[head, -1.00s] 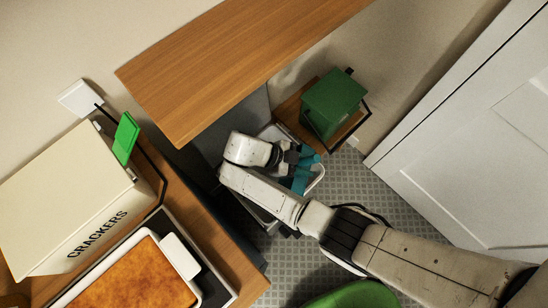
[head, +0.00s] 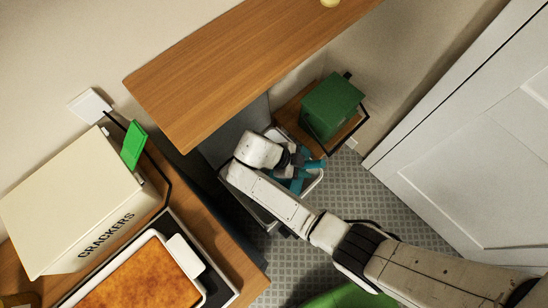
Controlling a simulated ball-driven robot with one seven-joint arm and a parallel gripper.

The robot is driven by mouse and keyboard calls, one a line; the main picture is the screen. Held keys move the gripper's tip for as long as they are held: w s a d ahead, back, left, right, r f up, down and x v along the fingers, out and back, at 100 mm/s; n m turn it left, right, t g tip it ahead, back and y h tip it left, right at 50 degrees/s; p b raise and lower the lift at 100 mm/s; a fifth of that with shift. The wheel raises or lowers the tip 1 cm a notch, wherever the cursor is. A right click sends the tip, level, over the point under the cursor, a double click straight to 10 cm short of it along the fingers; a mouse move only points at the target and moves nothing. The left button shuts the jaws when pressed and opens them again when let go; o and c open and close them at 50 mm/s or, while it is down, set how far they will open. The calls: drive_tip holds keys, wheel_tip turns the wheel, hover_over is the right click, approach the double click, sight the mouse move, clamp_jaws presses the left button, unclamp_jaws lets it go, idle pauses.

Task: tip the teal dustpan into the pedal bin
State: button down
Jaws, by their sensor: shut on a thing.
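The teal dustpan (head: 297,184) is at the end of my arm, partly covered by the wrist. My gripper (head: 293,158) is shut on the dustpan, with a teal part sticking out to the right of the fingers. The pedal bin (head: 317,184) shows as a pale rim around and below the dustpan, low by the floor. The dustpan is over the bin's opening, as seen from above. Its contents and the inside of the bin are hidden by my arm and the dustpan.
A wooden shelf (head: 230,75) juts above and left of the bin. A green box (head: 332,106) stands on a small wooden stand behind it. A cracker box (head: 75,205) and a tray (head: 140,280) are on a counter at left. A white door (head: 470,150) is at right. Patterned floor (head: 400,215) is open between.

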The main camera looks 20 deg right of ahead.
drive_tip(key=shift+r+t+b, duration=0.3)
drive_tip(key=shift+b, duration=0.15)
wheel_tip(320, 180, up, 4)
drive_tip(key=y, duration=0.1)
drive_tip(key=t+y, duration=0.2)
drive_tip(key=shift+d+f+m, duration=0.1)
drive_tip(key=shift+f+m, duration=0.15)
drive_tip(key=shift+m, duration=0.05)
wheel_tip(320, 180, up, 4)
drive_tip(key=t+y, duration=0.2)
drive_tip(key=y, duration=0.1)
drive_tip(key=shift+f, duration=0.25)
